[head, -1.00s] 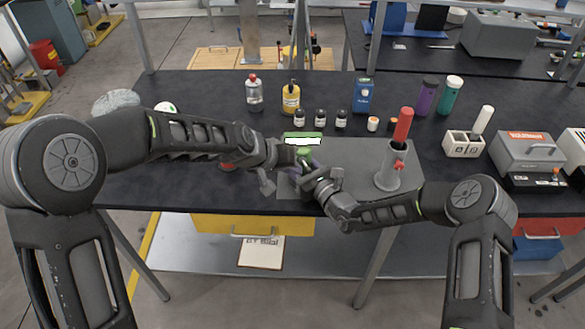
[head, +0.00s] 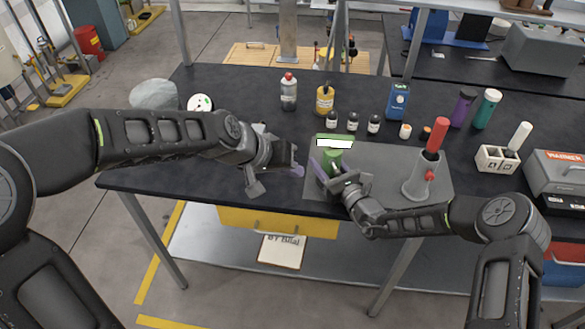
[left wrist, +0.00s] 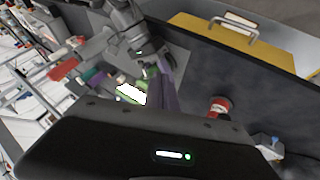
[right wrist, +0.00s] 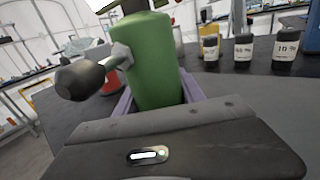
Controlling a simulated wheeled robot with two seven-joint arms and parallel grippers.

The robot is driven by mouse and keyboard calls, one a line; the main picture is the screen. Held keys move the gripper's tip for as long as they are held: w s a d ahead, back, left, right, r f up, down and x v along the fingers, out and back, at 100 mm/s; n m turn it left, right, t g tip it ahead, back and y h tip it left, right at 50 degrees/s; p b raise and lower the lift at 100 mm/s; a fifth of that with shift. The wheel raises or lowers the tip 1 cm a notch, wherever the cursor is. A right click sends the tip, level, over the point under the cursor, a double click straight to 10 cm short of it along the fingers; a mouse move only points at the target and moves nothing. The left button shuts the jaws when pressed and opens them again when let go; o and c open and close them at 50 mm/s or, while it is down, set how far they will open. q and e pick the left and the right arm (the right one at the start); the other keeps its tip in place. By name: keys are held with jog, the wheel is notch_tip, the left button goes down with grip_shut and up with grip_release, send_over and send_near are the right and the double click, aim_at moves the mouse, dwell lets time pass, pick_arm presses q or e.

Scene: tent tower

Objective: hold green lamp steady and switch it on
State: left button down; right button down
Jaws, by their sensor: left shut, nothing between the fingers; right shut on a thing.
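The green lamp (head: 333,161) stands upright on a grey mat (head: 385,165), with a bright white panel at its top. Its green body (right wrist: 153,62) fills the middle of the right wrist view, where a grey knob on a short stem (right wrist: 85,78) sticks out to the left. My right gripper (head: 324,172) is shut around the lamp's body, its purple fingers on either side. My left gripper (head: 297,170) is shut and empty, to the left of the lamp and apart from it. The lamp's white panel (left wrist: 131,94) also shows in the left wrist view.
A grey stand with a red-handled tool (head: 435,140) is right of the lamp. Several small dark bottles (head: 353,123) stand behind it, with a yellow bottle (head: 325,99) and a blue box (head: 398,101). A red object (left wrist: 220,105) lies near my left gripper.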

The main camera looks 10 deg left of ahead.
pick_arm(q)
jog(key=shift+s+r, duration=0.1)
jog(key=shift+r, duration=0.05)
jog(key=c, duration=2)
grip_release()
jog(key=shift+c, duration=0.2)
jog(key=shift+o, duration=1.4)
jog(key=shift+d+f, duration=0.2)
jog(key=shift+f, duration=0.1)
jog(key=o, duration=0.4)
jog(key=d+f+g, duration=0.1)
jog(key=w+d+f+n+g, duration=0.1)
jog(key=f, duration=0.1)
jog(key=w+d+f+g+y, duration=0.1)
jog(key=shift+w+f+n, duration=0.1)
jog(key=shift+f+n, duration=0.3)
jog(key=d+r+y, duration=0.2)
jog(key=d+r, duration=0.1)
jog(key=w+d+r+n+y, duration=0.1)
jog(key=d+r+y, duration=0.2)
jog(key=d, duration=0.1)
jog(key=d+r+n+t+y, duration=0.1)
jog(key=d+r+y, duration=0.1)
jog(key=d+r, duration=0.2)
jog(key=shift+w+r+y, duration=0.1)
jog(key=shift+w+y, duration=0.15)
jog(key=shift+y, duration=0.15)
